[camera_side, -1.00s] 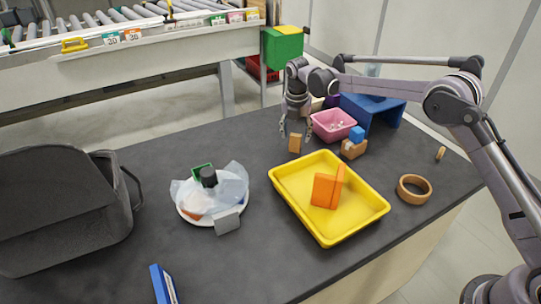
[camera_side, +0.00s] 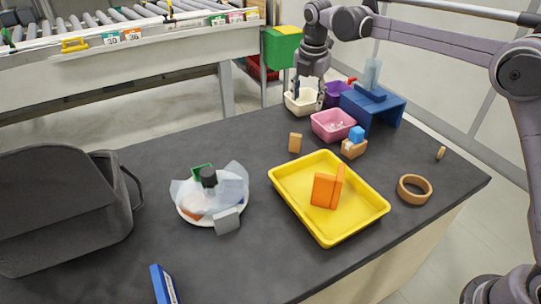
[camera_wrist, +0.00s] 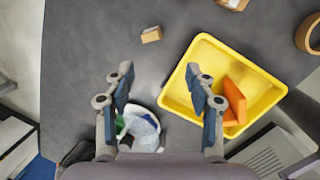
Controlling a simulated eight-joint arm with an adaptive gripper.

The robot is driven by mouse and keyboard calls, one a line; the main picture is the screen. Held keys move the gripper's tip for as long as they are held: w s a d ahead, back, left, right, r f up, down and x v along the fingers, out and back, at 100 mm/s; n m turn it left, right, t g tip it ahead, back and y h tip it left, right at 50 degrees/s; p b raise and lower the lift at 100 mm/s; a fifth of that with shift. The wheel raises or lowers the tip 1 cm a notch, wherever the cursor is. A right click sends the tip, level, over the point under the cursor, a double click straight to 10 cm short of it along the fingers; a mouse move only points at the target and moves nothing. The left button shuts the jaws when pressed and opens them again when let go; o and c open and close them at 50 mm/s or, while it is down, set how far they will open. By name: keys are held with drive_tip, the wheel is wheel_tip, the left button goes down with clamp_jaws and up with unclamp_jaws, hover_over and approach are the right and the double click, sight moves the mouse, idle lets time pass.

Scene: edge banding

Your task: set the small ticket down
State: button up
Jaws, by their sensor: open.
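A small tan piece (camera_side: 295,142), which seems to be the ticket, stands upright on the dark table left of the yellow tray's far corner. In the wrist view the small tan piece (camera_wrist: 151,35) lies beyond my fingertips, with nothing touching it. My gripper (camera_side: 308,90) is raised behind it, in front of the cream bin in the side view. In the wrist view my gripper (camera_wrist: 160,72) has its two fingers wide apart and nothing between them.
The yellow tray (camera_side: 290,203) holds orange pieces. A white plate (camera_side: 203,220) with plastic wrap sits left. Cream (camera_side: 301,106), pink (camera_side: 322,134) and purple bins and a blue stand (camera_side: 385,106) line the back. A tape roll (camera_side: 404,195) lies right. Table around the tan piece is clear.

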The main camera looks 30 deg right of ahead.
drive_tip(key=s+d+r+m+t, duration=0.2)
drive_tip(key=s+r+m, duration=0.3)
drive_tip(key=s+m, duration=0.3)
drive_tip(key=s+d+f+m+t, duration=0.1)
drive_tip(key=s+f+m, duration=0.1)
drive_tip(key=s+m, duration=0.3)
drive_tip(key=s+f+m+t, duration=0.1)
drive_tip(key=s+f+m, duration=0.2)
drive_tip(key=s, duration=0.7)
drive_tip(key=s+d+f+m+t+y, duration=0.1)
drive_tip(key=s+f+m, duration=0.2)
drive_tip(key=s+m, duration=0.4)
drive_tip(key=shift+s+d, duration=0.35)
drive_tip(key=shift+s, duration=0.3)
